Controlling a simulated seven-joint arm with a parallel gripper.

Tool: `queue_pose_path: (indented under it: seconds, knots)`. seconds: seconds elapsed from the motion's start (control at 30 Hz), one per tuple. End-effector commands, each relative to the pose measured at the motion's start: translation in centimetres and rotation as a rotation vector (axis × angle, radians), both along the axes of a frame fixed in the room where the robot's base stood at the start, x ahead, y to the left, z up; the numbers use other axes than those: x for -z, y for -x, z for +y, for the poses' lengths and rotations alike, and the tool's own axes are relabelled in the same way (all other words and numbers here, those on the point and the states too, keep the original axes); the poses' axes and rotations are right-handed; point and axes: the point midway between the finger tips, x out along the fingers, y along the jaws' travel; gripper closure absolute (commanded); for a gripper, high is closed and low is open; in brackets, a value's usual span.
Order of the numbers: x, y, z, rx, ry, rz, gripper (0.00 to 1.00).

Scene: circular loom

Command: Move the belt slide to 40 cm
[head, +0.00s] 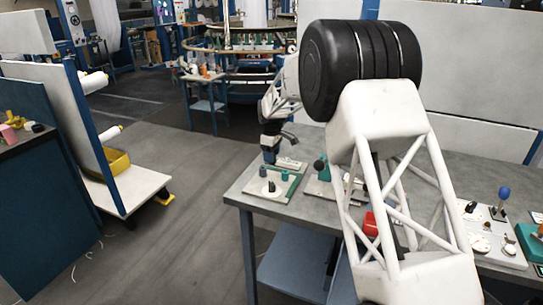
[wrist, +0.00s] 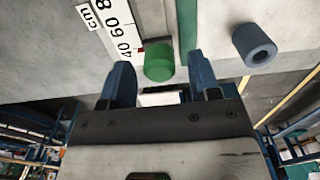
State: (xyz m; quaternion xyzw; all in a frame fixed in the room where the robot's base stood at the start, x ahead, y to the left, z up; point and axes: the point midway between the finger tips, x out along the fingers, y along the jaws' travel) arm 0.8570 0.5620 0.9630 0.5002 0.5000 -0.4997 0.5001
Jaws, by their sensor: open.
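In the wrist view, a round green knob (wrist: 159,62) sits beside a white scale (wrist: 118,28) marked "cm", 40, 60 and a cut-off 8. It looks like the belt slide's handle. A small red mark (wrist: 141,50) shows next to the knob, near the 40. My gripper (wrist: 158,82) is open, with one blue finger on each side of the knob. I cannot tell whether either finger touches it. In the head view, my gripper (head: 271,150) hangs over the near left end of the grey table (head: 232,190); the scale cannot be made out there.
A blue-grey hollow cylinder (wrist: 254,45) stands right of my gripper in the wrist view. In the head view, a green-edged board (head: 262,197) with small parts lies at the table's left end. A blue-topped lever (head: 504,193) stands on the right. My arm hides the table's middle.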

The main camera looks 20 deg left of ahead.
Motion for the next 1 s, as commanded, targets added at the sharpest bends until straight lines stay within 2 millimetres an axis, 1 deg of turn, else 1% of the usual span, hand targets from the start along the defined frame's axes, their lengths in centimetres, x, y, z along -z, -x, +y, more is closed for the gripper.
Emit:
queue_pose_path:
  seconds: [0.4, 0.53, 0.7, 1.0]
  knots:
    - [-4.9, 0.0, 0.0, 0.0, -0.001, -0.001, 0.43]
    - [-6.2, 0.0, 0.1, 0.0, -0.001, -0.002, 0.43]
    - [-7.1, 0.0, 0.0, 0.0, 0.0, 0.0, 0.43]
    - [-7.1, 0.0, 0.0, 0.0, 0.0, 0.0, 0.43]
